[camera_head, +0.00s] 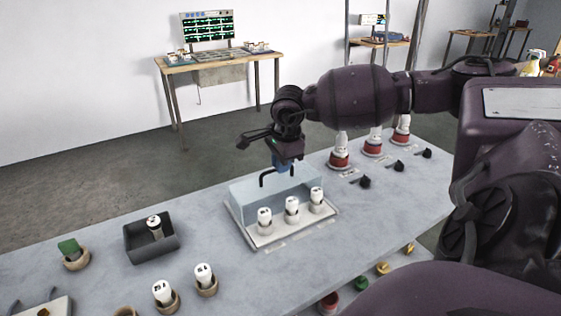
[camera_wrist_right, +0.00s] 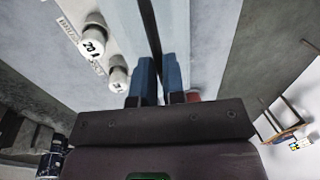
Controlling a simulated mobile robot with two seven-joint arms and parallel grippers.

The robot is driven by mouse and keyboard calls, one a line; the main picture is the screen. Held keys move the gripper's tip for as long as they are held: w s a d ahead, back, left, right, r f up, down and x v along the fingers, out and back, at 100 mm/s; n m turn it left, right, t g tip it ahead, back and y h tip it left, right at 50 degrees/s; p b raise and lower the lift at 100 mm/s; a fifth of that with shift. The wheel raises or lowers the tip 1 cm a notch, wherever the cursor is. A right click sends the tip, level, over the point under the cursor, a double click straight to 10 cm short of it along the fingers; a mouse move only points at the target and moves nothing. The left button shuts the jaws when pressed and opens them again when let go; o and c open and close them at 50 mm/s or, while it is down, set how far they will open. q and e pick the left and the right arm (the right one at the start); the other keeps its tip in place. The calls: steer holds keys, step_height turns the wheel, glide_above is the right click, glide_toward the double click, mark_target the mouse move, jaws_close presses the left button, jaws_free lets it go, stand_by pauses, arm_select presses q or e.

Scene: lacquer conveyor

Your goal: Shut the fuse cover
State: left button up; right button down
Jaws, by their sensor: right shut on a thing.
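The clear, pale blue fuse cover (camera_head: 243,198) is on the white fuse base (camera_head: 262,242) at the middle of the bench. White fuses (camera_head: 291,205) stand in a row along the front of the base, and two show in the right wrist view (camera_wrist_right: 92,42). My right gripper (camera_head: 281,168) is above the cover, shut on its black handle (camera_head: 263,181). In the right wrist view its blue fingers (camera_wrist_right: 160,80) stand on either side of a dark bar (camera_wrist_right: 150,30). How far the cover is tilted is hard to tell. My left gripper is out of view.
A dark open bin (camera_head: 138,253) holding a white fuse stands left of the base. White fuses in round holders (camera_head: 207,287) are at the front left. Red-based units (camera_head: 339,160) and black knobs (camera_head: 365,182) are to the right. Bare bench lies between the bin and base.

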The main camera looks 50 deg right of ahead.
steer(key=s+p, duration=0.1)
steer(key=s, duration=0.1)
steer(key=s+a, duration=0.1)
steer(key=s, duration=0.1)
steer(key=s+a+p, duration=0.1)
steer(key=s, duration=0.1)
steer(key=shift+r+p, duration=0.2)
steer(key=shift+p, duration=0.1)
steer(key=shift+s+a+f, duration=0.1)
steer(key=shift+s+a, duration=0.05)
steer(key=shift+s, duration=0.4)
steer(key=shift+f, duration=0.1)
steer(key=c, duration=1.2)
jaws_free()
steer(key=shift+s, duration=0.1)
